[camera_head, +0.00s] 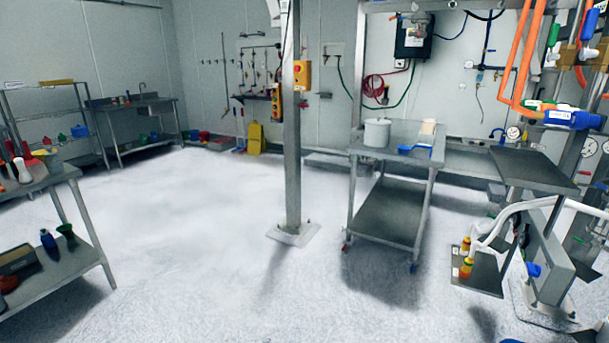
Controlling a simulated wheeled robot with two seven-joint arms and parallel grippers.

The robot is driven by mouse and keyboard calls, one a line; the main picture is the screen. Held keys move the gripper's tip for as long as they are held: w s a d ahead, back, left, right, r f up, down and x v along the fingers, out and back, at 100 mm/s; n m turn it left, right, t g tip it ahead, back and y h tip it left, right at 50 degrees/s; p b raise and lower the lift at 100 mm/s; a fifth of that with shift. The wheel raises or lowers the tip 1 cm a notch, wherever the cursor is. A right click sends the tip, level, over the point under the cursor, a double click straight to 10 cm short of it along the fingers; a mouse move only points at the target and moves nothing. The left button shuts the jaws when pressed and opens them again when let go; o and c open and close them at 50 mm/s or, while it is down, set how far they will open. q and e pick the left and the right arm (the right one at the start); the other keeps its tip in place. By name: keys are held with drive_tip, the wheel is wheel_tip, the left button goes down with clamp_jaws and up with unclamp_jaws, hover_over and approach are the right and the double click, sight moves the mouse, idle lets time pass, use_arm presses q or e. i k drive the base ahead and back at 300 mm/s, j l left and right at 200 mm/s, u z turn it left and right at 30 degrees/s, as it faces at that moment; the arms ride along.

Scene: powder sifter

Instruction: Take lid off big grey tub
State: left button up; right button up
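A light grey tub (376,135) stands upright on the top of a steel trolley (397,147), right of the middle of the view. It looks covered by a flat grey lid (377,121), though it is small and far off. Beside it on the trolley are a blue scoop-like item (415,152) and a small whitish container (427,128). Neither of my grippers shows in the head view.
A steel post (292,130) on a floor plate (294,234) stands left of the trolley. Shelving with tools (60,240) is at the left edge. Pipework and a dark platform (532,170) stand at the right. The floor (190,260) between is clear.

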sight(378, 121)
drive_tip(key=i+z, duration=0.2)
drive_tip(key=i, duration=0.25)
drive_tip(key=i+z, duration=0.15)
drive_tip(key=i, duration=0.35)
drive_tip(key=i+z, duration=0.2)
drive_tip(key=i, duration=0.25)
drive_tip(key=i+j+z, duration=0.2)
drive_tip(key=i, duration=0.25)
drive_tip(key=i+j+z, duration=0.15)
drive_tip(key=i, duration=0.3)
